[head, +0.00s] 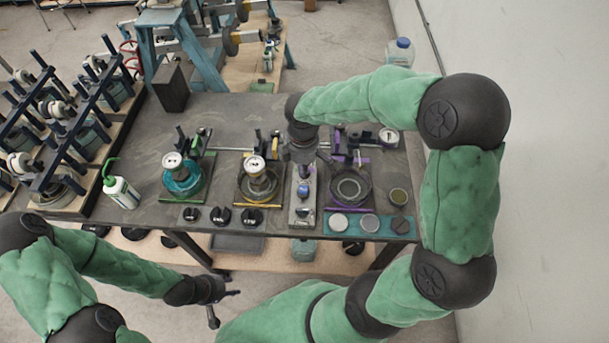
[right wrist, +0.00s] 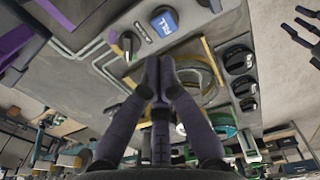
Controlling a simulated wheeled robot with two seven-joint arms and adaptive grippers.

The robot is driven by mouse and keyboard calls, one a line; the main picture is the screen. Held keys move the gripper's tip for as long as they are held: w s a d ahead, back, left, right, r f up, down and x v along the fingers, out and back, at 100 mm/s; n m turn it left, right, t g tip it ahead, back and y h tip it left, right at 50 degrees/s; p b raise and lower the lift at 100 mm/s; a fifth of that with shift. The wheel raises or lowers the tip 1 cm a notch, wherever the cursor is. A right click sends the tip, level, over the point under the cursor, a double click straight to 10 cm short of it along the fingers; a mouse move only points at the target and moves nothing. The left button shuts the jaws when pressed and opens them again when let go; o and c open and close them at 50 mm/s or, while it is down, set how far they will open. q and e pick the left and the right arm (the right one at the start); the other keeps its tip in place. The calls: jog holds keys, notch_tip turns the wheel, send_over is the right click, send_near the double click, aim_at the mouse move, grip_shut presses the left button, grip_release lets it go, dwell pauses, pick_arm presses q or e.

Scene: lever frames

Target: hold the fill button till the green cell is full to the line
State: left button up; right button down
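The green cell (head: 183,180) is the left round vessel on the bench, with teal liquid, a white-faced gauge above it and a green strip in front. Its fill line and exact level are too small to read. The blue fill button (head: 303,190) sits on a grey panel (head: 301,214) right of the middle cell; its label "FILL" shows in the right wrist view (right wrist: 164,20). My right gripper (head: 303,168) is above that panel, fingertips together and empty (right wrist: 158,62), apart from the button in the wrist view. My left gripper (head: 224,303) is open and empty before the bench.
A yellow-striped cell (head: 258,187) stands in the middle and a purple-striped cell (head: 350,188) at right. A black knob (right wrist: 128,43) is beside the button. A green-capped bottle (head: 121,192) stands at left. Black knobs (head: 221,215) and pale discs (head: 339,222) line the front edge.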

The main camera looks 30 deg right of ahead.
jog(key=shift+r, duration=2.35)
